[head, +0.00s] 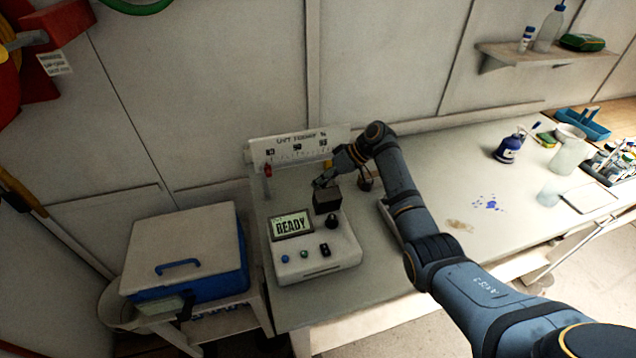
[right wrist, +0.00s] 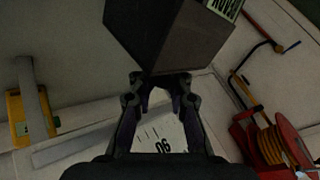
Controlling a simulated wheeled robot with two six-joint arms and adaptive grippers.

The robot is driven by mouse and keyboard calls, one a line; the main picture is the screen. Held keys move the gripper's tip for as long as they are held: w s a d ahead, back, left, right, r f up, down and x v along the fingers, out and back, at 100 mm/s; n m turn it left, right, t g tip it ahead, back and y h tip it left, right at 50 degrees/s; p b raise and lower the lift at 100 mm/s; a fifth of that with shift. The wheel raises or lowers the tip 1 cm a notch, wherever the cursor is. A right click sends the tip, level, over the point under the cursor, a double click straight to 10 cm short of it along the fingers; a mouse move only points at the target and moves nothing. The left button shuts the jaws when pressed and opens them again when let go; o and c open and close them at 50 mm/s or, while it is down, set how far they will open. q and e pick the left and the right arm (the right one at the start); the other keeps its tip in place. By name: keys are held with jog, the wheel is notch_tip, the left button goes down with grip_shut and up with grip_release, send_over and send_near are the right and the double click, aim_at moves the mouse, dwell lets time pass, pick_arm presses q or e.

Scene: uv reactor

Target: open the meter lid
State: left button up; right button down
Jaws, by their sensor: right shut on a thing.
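The white meter (head: 316,262) stands at the left end of the bench, its screen (head: 291,225) reading READY. Its dark boxy lid (head: 327,203) is at the back of the meter's top, beside a black knob (head: 332,221). My right gripper (head: 322,184) is at the upper rear edge of the lid and shut on it. In the right wrist view the fingertips (right wrist: 160,83) meet the edge of the dark lid (right wrist: 170,35). I cannot tell how far the lid is tilted or what is under it. My left gripper is not in view.
A white sign board (head: 300,149) stands behind the meter. A blue and white cooler (head: 185,255) is at the left. The middle of the bench is mostly clear.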

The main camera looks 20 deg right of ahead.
jog(key=shift+d+f, duration=0.3)
jog(key=c, duration=1.6)
grip_release()
jog(key=o, duration=0.4)
jog(key=shift+w+d, duration=0.1)
jog(key=shift+d, duration=0.25)
jog(key=v, duration=1.1)
jog(key=shift+r, duration=0.45)
jog(key=shift+c, duration=0.4)
